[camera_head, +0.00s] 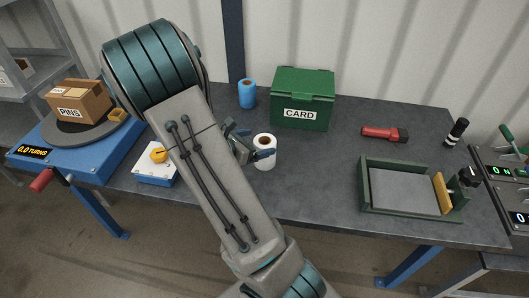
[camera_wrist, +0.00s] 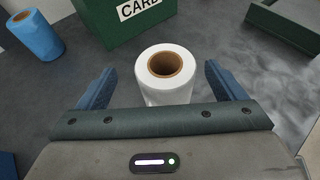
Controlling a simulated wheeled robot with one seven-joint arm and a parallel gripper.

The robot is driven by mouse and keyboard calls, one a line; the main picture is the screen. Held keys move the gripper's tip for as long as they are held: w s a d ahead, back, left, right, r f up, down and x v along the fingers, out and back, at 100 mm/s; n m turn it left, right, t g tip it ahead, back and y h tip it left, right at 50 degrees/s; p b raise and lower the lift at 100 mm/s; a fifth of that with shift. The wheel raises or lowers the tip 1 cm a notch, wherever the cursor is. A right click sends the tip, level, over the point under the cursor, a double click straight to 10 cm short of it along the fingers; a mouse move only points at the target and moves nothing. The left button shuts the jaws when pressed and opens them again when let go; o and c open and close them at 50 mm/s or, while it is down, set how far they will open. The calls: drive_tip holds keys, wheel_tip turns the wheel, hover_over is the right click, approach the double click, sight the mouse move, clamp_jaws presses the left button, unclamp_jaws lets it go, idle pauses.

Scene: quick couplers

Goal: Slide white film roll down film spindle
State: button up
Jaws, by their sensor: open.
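The white film roll (camera_head: 264,158) stands upright, seemingly on the grey bench. Its brown core shows from above in the wrist view (camera_wrist: 168,88), with no rod visible in it. My gripper (camera_head: 250,143) is open at the roll. In the wrist view its blue fingers (camera_wrist: 160,80) lie left and right of the roll, with a gap on each side. I cannot make out a film spindle for certain; my arm hides part of the bench. A white and blue box with a yellow knob (camera_head: 158,155) is partly behind my arm.
A blue roll (camera_head: 247,95) and a green CARD box (camera_head: 302,100) stand behind the white roll. A green-framed tray (camera_head: 410,209), a red torch-like tool (camera_head: 384,133) and a black-and-white cylinder (camera_head: 456,132) lie right. A turntable with a PINS carton (camera_head: 79,103) is left.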

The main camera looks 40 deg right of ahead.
sight(270, 140)
drive_tip(key=x, duration=0.4)
drive_tip(key=shift+s+d+p, duration=0.15)
drive_tip(key=shift+s+p, duration=0.15)
drive_tip(key=shift+s, duration=0.05)
drive_tip(key=shift+w+d+f, duration=0.1)
drive_tip(key=shift+d+f, duration=0.05)
drive_tip(key=shift+d, duration=0.35)
drive_tip(key=c, duration=1.3)
